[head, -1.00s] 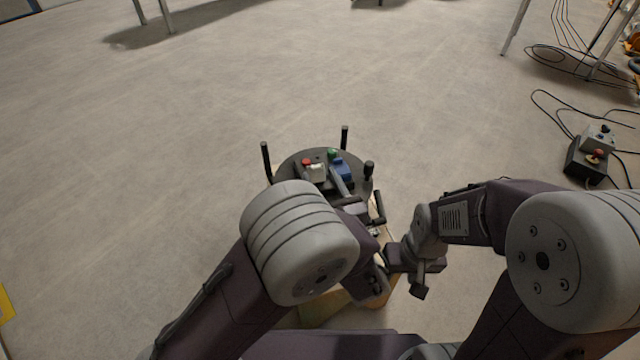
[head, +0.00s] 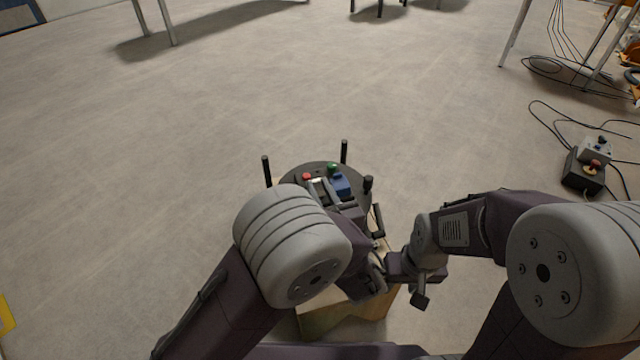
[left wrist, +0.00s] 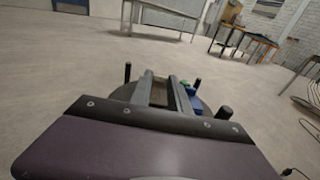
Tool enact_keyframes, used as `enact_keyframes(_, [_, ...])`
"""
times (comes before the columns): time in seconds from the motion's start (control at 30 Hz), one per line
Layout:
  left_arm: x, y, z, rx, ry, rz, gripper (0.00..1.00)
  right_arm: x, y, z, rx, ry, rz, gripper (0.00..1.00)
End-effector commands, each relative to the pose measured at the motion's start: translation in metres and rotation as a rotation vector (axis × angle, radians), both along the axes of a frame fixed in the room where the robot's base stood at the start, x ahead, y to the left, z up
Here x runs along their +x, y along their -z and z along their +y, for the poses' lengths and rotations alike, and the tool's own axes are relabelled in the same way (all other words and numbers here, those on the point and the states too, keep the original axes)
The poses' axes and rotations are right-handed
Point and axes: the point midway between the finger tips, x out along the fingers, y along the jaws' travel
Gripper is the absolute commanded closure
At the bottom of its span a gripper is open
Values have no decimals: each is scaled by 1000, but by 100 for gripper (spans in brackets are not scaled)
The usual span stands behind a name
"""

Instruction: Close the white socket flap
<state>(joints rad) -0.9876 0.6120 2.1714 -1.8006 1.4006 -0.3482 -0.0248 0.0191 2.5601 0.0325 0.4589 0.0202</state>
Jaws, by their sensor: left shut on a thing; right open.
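The white socket (head: 317,181) is on the dark round panel (head: 292,178), mostly covered by my left gripper. Only a small pale patch shows, so the flap's angle cannot be told. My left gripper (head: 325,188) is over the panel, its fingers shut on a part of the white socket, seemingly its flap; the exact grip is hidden. In the left wrist view the two fingers (left wrist: 160,90) reach over the panel. My right gripper (head: 408,284) is open and empty, low to the right of the panel's stand.
A blue socket (head: 342,185) with a green part (head: 332,168) sits just right of the left fingers. A red part (head: 307,176) is beside the white socket. Black posts (head: 266,170) stand around the panel. A control box (head: 585,170) with cables lies at far right.

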Motion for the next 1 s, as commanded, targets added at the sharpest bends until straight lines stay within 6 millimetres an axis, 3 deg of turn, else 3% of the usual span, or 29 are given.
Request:
enact_keyframes(0.03, [1, -11, 1, -8, -1, 32, 100, 0, -21, 0, 0, 0, 0, 56])
enact_keyframes(0.27, [10, -19, 4, -68, -3, 216, 100, 0, -82, 0, 0, 0, 0, 56])
enact_keyframes(0.67, [29, -18, 11, -184, -4, 577, 100, 0, -181, 0, 0, 0, 0, 56])
enact_keyframes(1.0, [40, -13, 15, -265, -3, 833, 100, 0, -275, 0, 0, 0, 0, 56])
